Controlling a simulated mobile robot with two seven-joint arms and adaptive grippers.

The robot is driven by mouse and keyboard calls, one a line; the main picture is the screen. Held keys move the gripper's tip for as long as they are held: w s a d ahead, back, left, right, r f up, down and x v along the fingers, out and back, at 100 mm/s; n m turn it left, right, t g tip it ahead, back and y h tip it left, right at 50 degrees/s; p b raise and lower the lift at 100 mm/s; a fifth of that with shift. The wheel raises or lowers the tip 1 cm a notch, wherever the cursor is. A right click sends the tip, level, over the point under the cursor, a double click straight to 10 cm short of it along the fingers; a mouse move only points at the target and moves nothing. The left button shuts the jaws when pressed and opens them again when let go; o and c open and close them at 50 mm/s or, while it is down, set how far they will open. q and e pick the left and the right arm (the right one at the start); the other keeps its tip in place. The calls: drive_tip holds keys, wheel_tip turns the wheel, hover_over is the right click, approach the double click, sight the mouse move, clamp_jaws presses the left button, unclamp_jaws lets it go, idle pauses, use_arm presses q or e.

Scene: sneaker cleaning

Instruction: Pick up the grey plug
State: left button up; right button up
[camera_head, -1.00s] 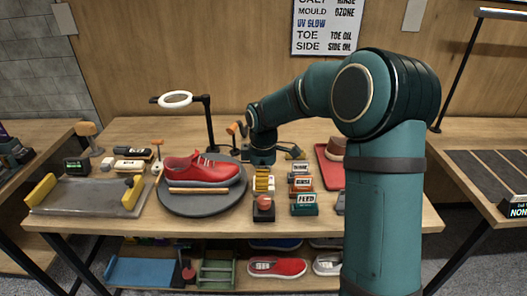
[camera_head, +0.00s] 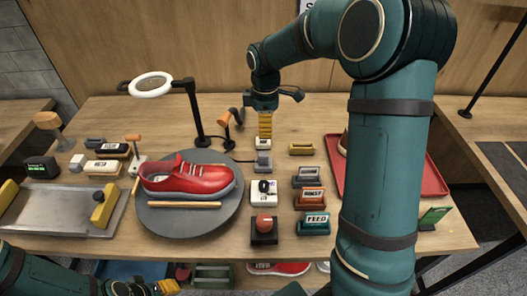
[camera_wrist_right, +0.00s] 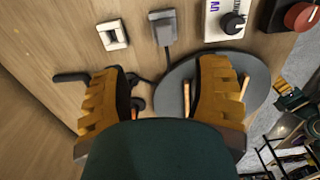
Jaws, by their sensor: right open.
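The grey plug (camera_head: 263,161) lies on the workbench, right of the turntable, with a dark cable leading from it to the left. It also shows in the right wrist view (camera_wrist_right: 164,27), beyond the fingertips. My right gripper (camera_head: 265,126) points down behind the plug, near a small white socket-like block (camera_head: 263,143). In the right wrist view its yellow fingers (camera_wrist_right: 156,75) are wide apart with nothing between them, and the plug is clear of both. My left gripper (camera_head: 160,288) is partly in view at the bottom left; its jaw opening is unclear.
A red sneaker (camera_head: 187,177) sits on the dark turntable (camera_head: 180,222). A white box with a black knob (camera_head: 263,193) and a red-button box (camera_head: 264,228) stand in front of the plug. Labelled blocks (camera_head: 309,198) stand to the right. A ring lamp (camera_head: 151,84) stands behind.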

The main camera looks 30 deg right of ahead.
sight(264, 154)
wheel_tip(264, 154, down, 8)
drive_tip(key=shift+s+f+b, duration=0.1)
drive_tip(key=shift+f+b, duration=0.05)
drive_tip(key=shift+b, duration=0.7)
drive_tip(key=f, duration=0.1)
drive_tip(key=f+b, duration=0.1)
drive_tip(key=f, duration=0.2)
drive_tip(key=shift+s+a+f, duration=0.1)
drive_tip(key=shift+a+f, duration=0.15)
drive_tip(key=shift+a, duration=0.1)
drive_tip(key=shift+f, duration=0.4)
drive_tip(key=shift+c, duration=0.2)
drive_tip(key=shift+r, duration=0.1)
clamp_jaws()
